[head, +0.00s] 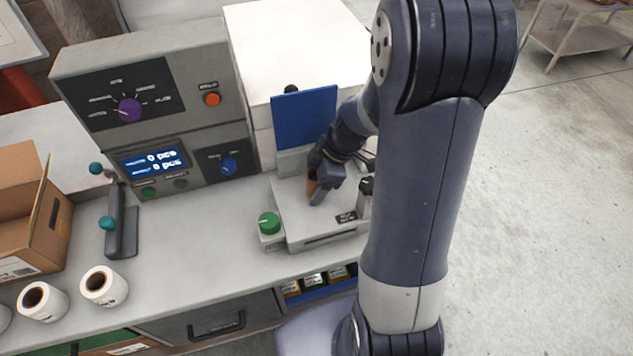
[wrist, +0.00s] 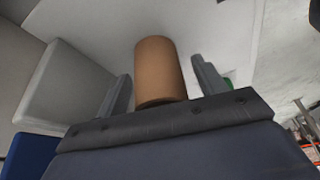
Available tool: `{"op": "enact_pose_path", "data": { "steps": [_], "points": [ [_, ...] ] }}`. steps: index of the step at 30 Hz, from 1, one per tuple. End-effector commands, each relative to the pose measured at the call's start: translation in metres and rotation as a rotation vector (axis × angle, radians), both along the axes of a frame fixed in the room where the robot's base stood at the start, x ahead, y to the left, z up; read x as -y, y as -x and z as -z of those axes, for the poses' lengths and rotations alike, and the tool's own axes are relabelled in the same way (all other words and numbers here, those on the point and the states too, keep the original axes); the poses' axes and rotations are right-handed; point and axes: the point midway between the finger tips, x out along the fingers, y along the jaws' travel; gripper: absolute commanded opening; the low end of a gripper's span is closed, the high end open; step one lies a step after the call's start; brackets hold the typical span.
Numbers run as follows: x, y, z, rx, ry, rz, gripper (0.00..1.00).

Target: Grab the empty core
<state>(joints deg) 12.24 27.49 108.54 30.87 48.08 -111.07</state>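The empty core is a plain brown cardboard tube (wrist: 160,70). In the wrist view it is between the two fingers of my gripper (wrist: 162,68), with a narrow gap showing on each side. In the head view the brown core (head: 311,187) shows beside my gripper (head: 319,190), over the top of a light grey machine (head: 294,216). The fingers are apart and do not visibly touch the core. Its far end and exact contact with the machine top are hard to tell.
A blue panel (head: 304,117) stands behind the machine, and a green knob (head: 269,222) is at its front left. A control box (head: 208,108) stands to the left. White label rolls (head: 104,287) and a cardboard box (head: 47,222) are further left on the counter.

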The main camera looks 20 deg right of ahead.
Motion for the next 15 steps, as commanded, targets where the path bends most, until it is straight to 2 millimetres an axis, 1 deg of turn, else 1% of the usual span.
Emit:
{"op": "enact_pose_path", "data": {
  "steps": [1,2,15],
  "points": [
    [0.0000,0.0000,-0.0001,0.000,0.000,0.000,0.62],
    [0.0001,0.0000,-0.0001,0.000,0.000,0.000,0.60],
    [0.0002,0.0001,-0.0003,0.000,0.000,0.000,0.24]
  ]
}}
